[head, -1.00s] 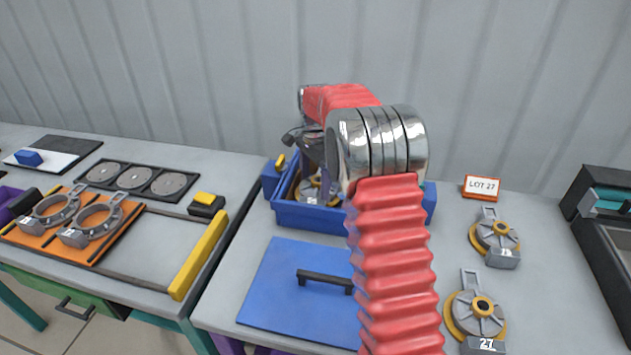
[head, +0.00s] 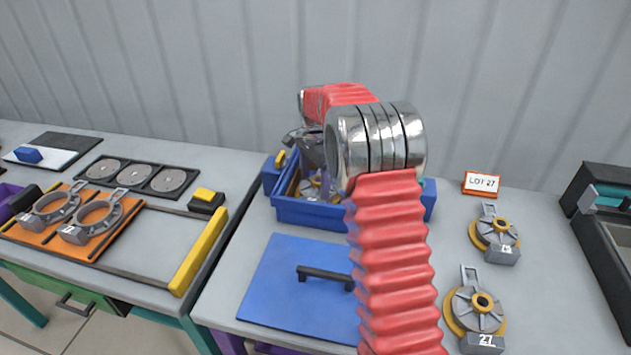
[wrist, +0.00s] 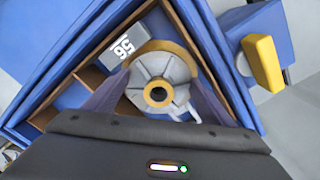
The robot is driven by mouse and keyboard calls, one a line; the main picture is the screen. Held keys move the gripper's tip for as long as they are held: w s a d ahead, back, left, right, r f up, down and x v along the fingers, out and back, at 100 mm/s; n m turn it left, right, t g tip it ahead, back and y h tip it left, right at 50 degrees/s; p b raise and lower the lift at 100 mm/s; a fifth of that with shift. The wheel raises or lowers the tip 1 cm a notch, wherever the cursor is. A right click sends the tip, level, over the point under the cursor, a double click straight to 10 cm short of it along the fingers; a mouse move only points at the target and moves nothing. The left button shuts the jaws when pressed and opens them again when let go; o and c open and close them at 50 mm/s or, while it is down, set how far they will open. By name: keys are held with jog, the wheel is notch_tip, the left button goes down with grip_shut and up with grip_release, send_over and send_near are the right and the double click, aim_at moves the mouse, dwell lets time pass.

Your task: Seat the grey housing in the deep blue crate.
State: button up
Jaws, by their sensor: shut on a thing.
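The grey housing (wrist: 160,75) has a round finned body, a yellow flange, a yellow-ringed hub and a grey block marked "56" or similar. My gripper (wrist: 158,97) is shut on it, its dark fingers on either side of the body. The deep blue crate (head: 309,214) stands at the back middle of the right bench. Its wooden dividers show in the wrist view, and its blue wall (wrist: 228,60) is right of the housing. The housing is within the crate's outline, over or in a compartment. I cannot tell whether it touches the floor. My arm hides the crate's right part in the head view.
A blue lid (head: 272,280) with a black handle lies in front of the crate. Two similar housings (head: 494,232) (head: 475,306) lie at the right, below a "LOT 27" sign (head: 482,184). A yellow latch (wrist: 263,62) sits beside the crate wall. The left bench holds an orange board (head: 100,237) with ring parts.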

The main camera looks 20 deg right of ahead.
aim_at(315, 181)
jog(key=shift+f, duration=0.15)
jog(key=o, duration=1.8)
jog(key=shift+c, duration=0.2)
notch_tip(315, 181, up, 14)
jog(key=shift+f, duration=0.15)
